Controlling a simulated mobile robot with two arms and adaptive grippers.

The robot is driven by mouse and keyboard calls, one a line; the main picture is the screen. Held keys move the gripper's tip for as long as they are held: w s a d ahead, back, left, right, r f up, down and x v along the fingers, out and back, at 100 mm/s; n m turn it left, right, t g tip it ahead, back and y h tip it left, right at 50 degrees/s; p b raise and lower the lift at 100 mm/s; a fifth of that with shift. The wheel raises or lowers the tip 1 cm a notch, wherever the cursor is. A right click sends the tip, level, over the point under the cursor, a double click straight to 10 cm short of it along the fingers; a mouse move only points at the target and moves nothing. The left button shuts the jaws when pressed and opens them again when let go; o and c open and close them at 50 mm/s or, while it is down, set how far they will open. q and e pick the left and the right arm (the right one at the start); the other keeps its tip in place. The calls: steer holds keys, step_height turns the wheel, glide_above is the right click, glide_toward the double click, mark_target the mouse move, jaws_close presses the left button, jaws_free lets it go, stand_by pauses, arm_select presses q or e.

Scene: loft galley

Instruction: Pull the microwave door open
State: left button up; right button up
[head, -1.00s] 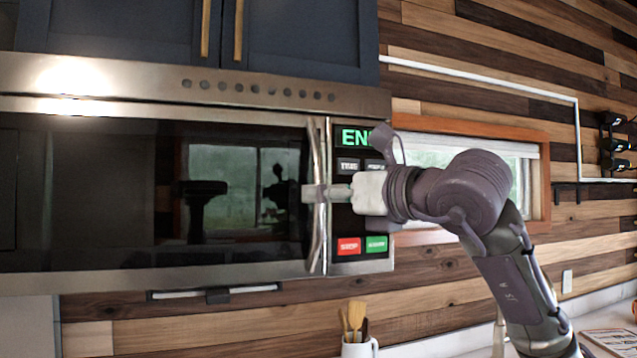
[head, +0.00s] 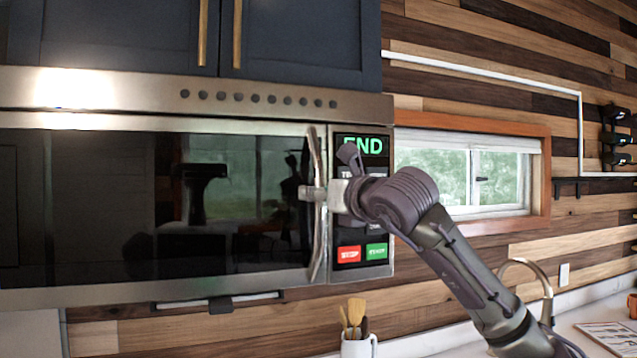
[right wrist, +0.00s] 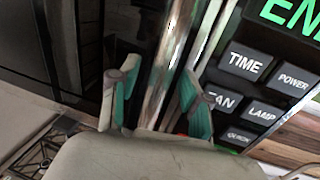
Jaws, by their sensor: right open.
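The microwave (head: 200,100) hangs under the dark cabinets. Its dark glass door (head: 100,220) looks shut, flush with the control panel (head: 361,200). The upright metal handle (head: 318,250) is at the door's right edge, and it also shows in the right wrist view (right wrist: 164,75). My right gripper (head: 311,193) is at the handle's middle height. In the right wrist view its two teal-padded fingers (right wrist: 157,105) stand open, one on each side of the handle. I cannot tell whether either pad touches it. My left gripper is not in view.
Dark cabinets (head: 300,45) with brass pulls are right above the microwave. A utensil crock (head: 358,347) stands below on the counter. A window (head: 475,180) is in the wood wall to the right. The space before the door's left part looks clear.

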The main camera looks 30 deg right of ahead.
steer(key=shift+w, duration=0.4)
jaws_close()
steer(key=shift+s, duration=0.1)
